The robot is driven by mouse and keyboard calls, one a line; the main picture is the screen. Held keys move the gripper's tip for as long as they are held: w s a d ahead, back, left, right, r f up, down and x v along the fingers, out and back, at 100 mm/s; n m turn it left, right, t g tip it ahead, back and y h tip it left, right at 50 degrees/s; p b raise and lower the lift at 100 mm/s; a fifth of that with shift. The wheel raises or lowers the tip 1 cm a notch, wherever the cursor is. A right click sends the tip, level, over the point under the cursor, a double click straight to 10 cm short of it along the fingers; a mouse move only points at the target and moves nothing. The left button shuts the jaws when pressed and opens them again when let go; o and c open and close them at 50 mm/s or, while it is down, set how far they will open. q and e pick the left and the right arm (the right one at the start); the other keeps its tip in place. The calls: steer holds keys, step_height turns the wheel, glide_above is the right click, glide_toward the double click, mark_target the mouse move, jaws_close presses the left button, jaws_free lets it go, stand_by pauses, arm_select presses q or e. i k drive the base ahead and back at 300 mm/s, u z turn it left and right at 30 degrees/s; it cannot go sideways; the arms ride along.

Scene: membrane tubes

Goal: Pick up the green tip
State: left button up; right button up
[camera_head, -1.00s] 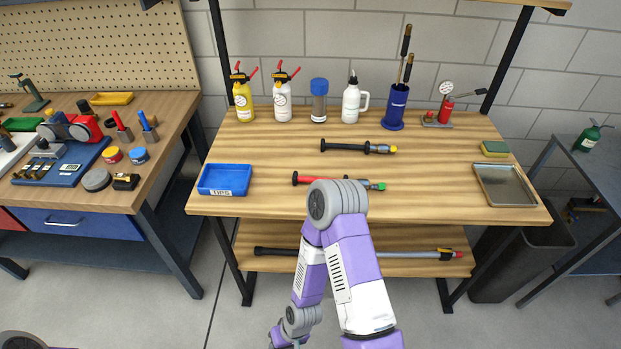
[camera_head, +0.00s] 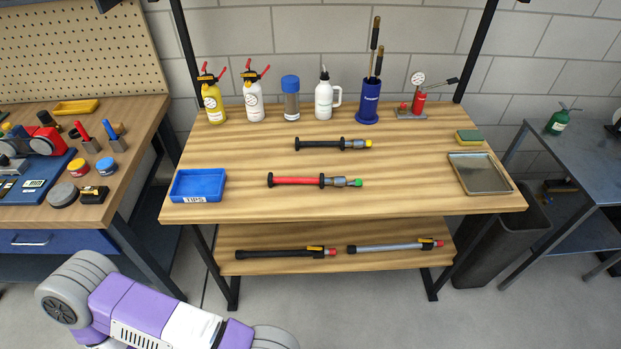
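The green tip (camera_head: 358,183) sits at the right end of a red-handled tube tool (camera_head: 297,181), which lies across the middle of the wooden workbench. A second, black-handled tool (camera_head: 319,144) with a yellow tip (camera_head: 368,143) lies behind it. A blue tray labelled TIPS (camera_head: 199,186) stands at the bench's left front and looks empty. One of my purple and white arms shows at the lower left, in front of the bench and well apart from the tools. Neither of my grippers is in the picture.
Sprayers, bottles and a blue holder (camera_head: 368,101) line the bench's back. A metal tray (camera_head: 480,174) and a sponge (camera_head: 469,136) are at right. The lower shelf (camera_head: 240,239) holds two long wands. The bench top around the tools is clear.

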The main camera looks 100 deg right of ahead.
mark_target(357, 182)
steer(key=u, duration=0.05)
steer(key=k, duration=2.4)
steer(key=z, duration=0.2)
